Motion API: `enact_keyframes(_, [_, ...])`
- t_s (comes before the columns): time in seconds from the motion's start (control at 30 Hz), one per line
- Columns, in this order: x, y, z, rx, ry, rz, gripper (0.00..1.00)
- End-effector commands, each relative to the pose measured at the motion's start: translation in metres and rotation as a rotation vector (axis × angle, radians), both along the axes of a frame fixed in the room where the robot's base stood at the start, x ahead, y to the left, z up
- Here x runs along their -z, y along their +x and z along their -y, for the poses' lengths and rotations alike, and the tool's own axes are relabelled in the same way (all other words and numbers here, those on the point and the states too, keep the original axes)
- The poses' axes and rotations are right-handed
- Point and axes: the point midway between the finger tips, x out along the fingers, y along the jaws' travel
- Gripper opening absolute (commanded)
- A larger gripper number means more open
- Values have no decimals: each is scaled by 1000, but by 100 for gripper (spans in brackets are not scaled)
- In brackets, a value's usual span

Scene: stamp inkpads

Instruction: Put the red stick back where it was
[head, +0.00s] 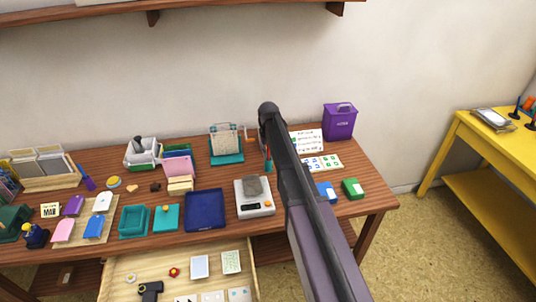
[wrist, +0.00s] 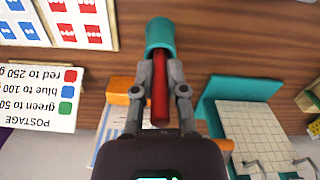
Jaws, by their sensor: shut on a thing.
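The red stick (wrist: 160,92) is between the two fingers of my gripper (wrist: 160,62) in the wrist view, and the gripper is shut on it. The stick's far end meets a teal round piece (wrist: 160,36). I cannot tell whether this is a holder around the stick or part of it. In the head view, a small bit of the teal piece (head: 268,168) shows beside my arm, above the back of the table. My arm hides most of the gripper there.
A postage card (head: 307,140) and stamp sheet (head: 323,162) lie right of the arm, with a purple box (head: 340,122) behind. A teal stand (head: 226,150) is to the left. A scale (head: 254,205) with a grey block is in front. A drawer (head: 120,265) is open.

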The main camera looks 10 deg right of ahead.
Motion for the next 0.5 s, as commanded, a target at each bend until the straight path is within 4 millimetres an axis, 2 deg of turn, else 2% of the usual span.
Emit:
enact_keyframes(0.23, [5, 0, 0, 0, 0, 0, 0])
enact_keyframes(0.27, [3, 0, 0, 0, 0, 0, 26])
enact_keyframes(0.33, [3, 0, 0, 0, 0, 0, 47])
enact_keyframes(0.37, [3, 0, 0, 0, 0, 0, 52])
enact_keyframes(0.5, [3, 0, 0, 0, 0, 0, 52])
